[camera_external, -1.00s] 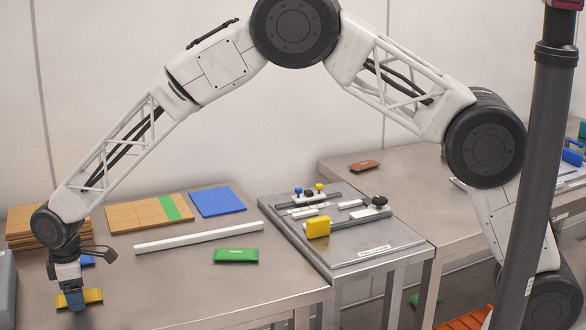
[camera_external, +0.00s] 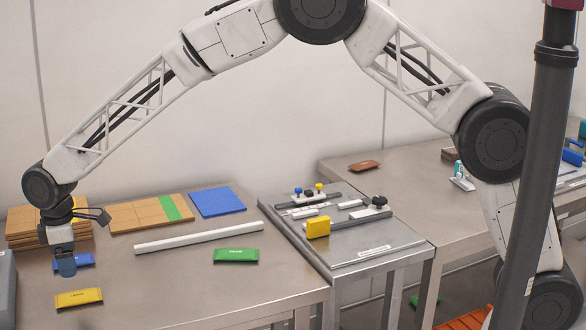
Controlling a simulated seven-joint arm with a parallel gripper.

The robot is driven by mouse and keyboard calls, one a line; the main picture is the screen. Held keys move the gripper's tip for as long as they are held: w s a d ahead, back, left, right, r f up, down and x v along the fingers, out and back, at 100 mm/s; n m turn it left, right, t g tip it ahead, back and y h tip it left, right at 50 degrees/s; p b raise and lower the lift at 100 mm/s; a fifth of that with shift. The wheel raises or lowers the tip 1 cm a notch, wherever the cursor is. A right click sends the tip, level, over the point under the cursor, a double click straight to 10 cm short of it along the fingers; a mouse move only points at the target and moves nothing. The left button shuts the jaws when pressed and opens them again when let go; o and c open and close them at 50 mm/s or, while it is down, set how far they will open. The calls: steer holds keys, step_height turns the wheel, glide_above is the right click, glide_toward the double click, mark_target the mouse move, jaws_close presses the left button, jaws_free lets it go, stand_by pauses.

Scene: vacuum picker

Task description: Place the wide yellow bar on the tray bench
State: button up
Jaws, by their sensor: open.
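The wide yellow bar (camera_external: 79,298) lies flat on the near left steel bench (camera_external: 190,285), close to its front left. It carries small dark lettering. My gripper (camera_external: 66,270) hangs above and behind the bar, with a clear gap between them. It is open and holds nothing. A blue bar (camera_external: 86,260) lies partly hidden behind the gripper. Another steel bench (camera_external: 400,160) stands at the back right and bears several small items; I cannot tell for sure which bench is the tray bench.
A green bar (camera_external: 236,256) and a long white rod (camera_external: 199,237) lie on the left bench. Behind them are wooden boards (camera_external: 135,217) and a blue panel (camera_external: 217,202). A fixture plate (camera_external: 375,250) carries a yellow block (camera_external: 318,228). A brown bar (camera_external: 365,166) lies farther back.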

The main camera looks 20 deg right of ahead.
steer(key=shift+r, duration=1.75)
